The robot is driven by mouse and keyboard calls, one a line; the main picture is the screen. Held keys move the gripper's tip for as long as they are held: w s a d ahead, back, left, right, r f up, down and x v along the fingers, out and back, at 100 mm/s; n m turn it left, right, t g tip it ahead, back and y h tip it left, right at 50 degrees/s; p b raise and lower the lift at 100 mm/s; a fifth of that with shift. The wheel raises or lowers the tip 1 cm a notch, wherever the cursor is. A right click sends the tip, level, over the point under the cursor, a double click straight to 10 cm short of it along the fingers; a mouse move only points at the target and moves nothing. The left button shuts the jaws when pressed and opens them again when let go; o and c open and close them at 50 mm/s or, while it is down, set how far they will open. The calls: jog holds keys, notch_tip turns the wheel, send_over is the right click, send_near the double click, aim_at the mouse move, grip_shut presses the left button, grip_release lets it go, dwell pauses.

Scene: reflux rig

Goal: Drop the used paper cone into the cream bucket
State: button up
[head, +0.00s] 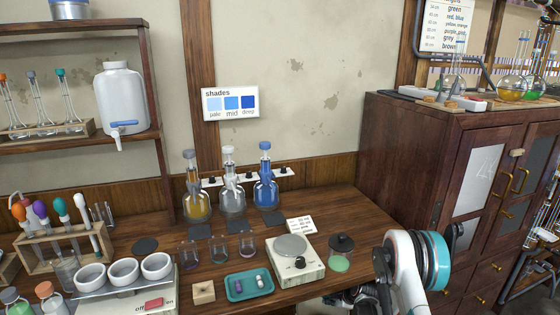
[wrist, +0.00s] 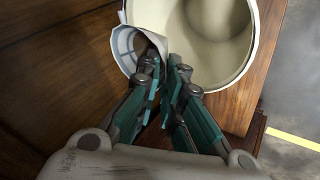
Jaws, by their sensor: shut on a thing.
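The cream bucket (wrist: 240,45) is at the top of the wrist view, its open mouth facing me and its inside visible. The used paper cone (wrist: 122,42) is white and lies at the bucket's left rim in the picture, partly overlapping it. My gripper (wrist: 167,72) is shut on the cone's edge, with the teal fingers just below the bucket's near rim. I cannot tell whether the cone touches the rim. In the head view my arm is at the lower right, and neither bucket nor cone can be made out there.
The wooden bench holds a balance (head: 292,258), a lidded jar (head: 341,252), a teal tray (head: 249,285) and several stoppered flasks. A tall wooden cabinet (head: 400,150) stands at the right. Brown wood surrounds the bucket, with grey floor (wrist: 297,80) to its right.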

jog(key=shift+f+b, duration=0.6)
jog(key=shift+f, duration=1.4)
jog(key=o, duration=0.7)
jog(key=v, duration=1.2)
